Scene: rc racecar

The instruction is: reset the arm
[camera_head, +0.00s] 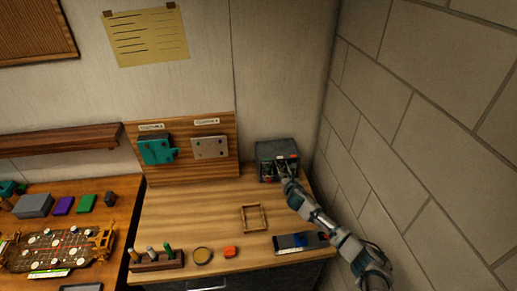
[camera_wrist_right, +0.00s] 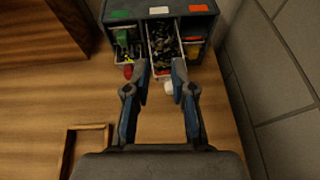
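My right arm comes in from the right side of the head view. Its gripper (camera_head: 286,176) is at the front of a grey drawer box (camera_head: 276,150) in the back right corner of the workbench. In the right wrist view the two fingers of my right gripper (camera_wrist_right: 162,74) are apart, with nothing clamped between them. The middle drawer (camera_wrist_right: 165,45) is pulled out and holds many small dark parts. A white knob (camera_wrist_right: 169,87) shows between the fingers; I cannot tell whether they touch the drawer. My left gripper is in neither view.
A tool rack (camera_head: 157,261) stands at the front left. A brick wall (camera_head: 420,140) rises close on the right.

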